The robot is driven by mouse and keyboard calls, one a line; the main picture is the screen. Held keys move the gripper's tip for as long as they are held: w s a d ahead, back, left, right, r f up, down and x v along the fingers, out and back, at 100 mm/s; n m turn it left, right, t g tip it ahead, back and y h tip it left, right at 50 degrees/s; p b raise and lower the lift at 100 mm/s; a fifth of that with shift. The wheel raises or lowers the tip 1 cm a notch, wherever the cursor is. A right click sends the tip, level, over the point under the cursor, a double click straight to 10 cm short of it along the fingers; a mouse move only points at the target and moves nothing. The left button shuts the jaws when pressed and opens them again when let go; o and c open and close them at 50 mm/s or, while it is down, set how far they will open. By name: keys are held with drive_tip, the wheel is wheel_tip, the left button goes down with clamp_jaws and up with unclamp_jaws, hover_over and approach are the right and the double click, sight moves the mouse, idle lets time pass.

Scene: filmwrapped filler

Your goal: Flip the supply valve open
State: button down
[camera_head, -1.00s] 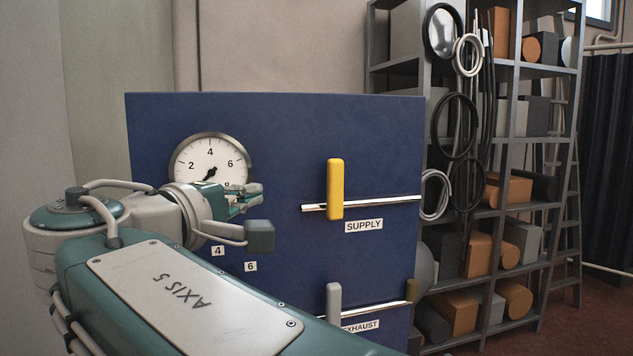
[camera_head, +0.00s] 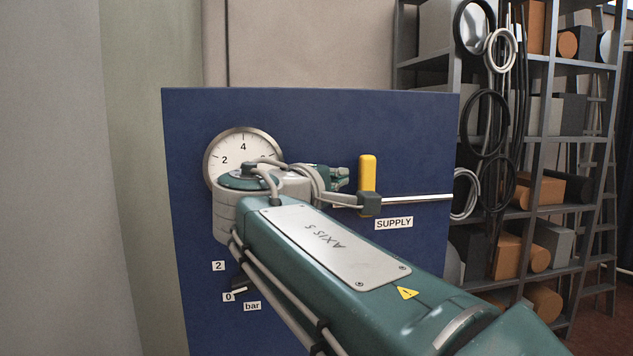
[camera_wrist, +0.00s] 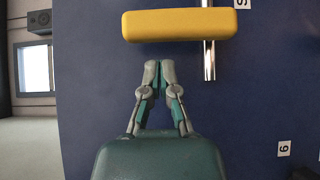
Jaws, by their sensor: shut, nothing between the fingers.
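The yellow supply valve handle (camera_head: 367,172) stands upright, across the horizontal silver pipe (camera_head: 420,197) on the blue panel. The SUPPLY label (camera_head: 394,223) is below the pipe. In the wrist view the yellow handle (camera_wrist: 180,24) lies across the top of the picture, with the pipe (camera_wrist: 208,60) passing behind it. My gripper (camera_wrist: 159,66) is shut and empty, its fingertips just short of the handle's long side with a small gap. In the head view my gripper (camera_head: 343,178) is left of the handle, and my arm hides the pipe's left part.
A round gauge (camera_head: 235,155) is on the panel behind my wrist, partly covered. The blue panel (camera_head: 310,115) is bare above the handle. A shelf rack (camera_head: 545,90) with boxes, cylinders and hanging hoses stands to the right.

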drive_tip(key=shift+w+d, duration=0.2)
drive_tip(key=shift+d, duration=0.35)
